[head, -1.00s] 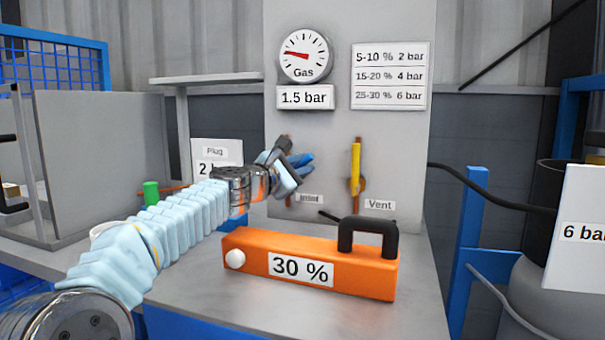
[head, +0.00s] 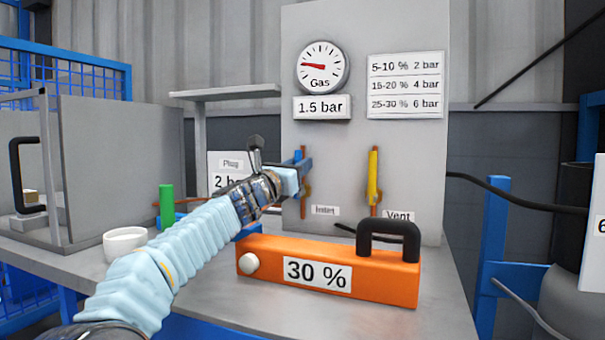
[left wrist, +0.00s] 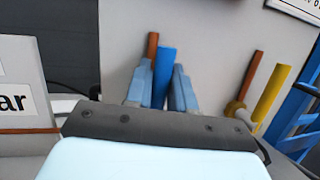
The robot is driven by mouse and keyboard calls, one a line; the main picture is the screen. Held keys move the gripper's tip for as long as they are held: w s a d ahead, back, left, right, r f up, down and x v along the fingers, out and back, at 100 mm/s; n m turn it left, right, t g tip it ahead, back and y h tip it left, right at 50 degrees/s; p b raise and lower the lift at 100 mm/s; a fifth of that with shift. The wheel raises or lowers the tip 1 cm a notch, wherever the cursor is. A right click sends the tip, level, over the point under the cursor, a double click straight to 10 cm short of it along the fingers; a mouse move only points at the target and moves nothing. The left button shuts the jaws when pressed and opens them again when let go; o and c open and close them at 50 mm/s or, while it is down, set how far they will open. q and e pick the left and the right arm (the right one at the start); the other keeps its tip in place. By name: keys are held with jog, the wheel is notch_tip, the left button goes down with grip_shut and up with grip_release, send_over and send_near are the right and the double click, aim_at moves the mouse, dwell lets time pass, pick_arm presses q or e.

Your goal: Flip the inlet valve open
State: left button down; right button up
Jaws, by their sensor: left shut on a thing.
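The inlet valve has a blue handle (head: 298,156) on a copper pipe on the grey panel, above the "Inlet" label (head: 325,210). The handle stands roughly upright, along the pipe. My left gripper (head: 304,172) is at the valve, shut on the blue handle. In the left wrist view the handle (left wrist: 164,75) sits between the two blue fingers (left wrist: 158,90), with the copper pipe (left wrist: 152,48) just behind to its left. The valve body is mostly hidden by the gripper. My right gripper is not in view.
The yellow vent handle (head: 373,176) stands upright right of the inlet. A white bowl (head: 125,243) and green cylinder (head: 166,200) stand left. The gauge (head: 322,67) is above.

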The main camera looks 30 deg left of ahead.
pick_arm(q)
jog(key=shift+a+n, duration=0.2)
jog(key=shift+n, duration=0.3)
jog(key=c, duration=1.1)
grip_release()
jog(key=shift+o, duration=0.2)
jog(key=shift+s, duration=0.1)
jog(key=shift+s+f+b, duration=0.15)
jog(key=shift+s+b, duration=0.1)
jog(key=shift+b, duration=0.05)
jog(key=b+v, duration=0.3)
jog(key=v, duration=1)
jog(key=shift+s, duration=0.15)
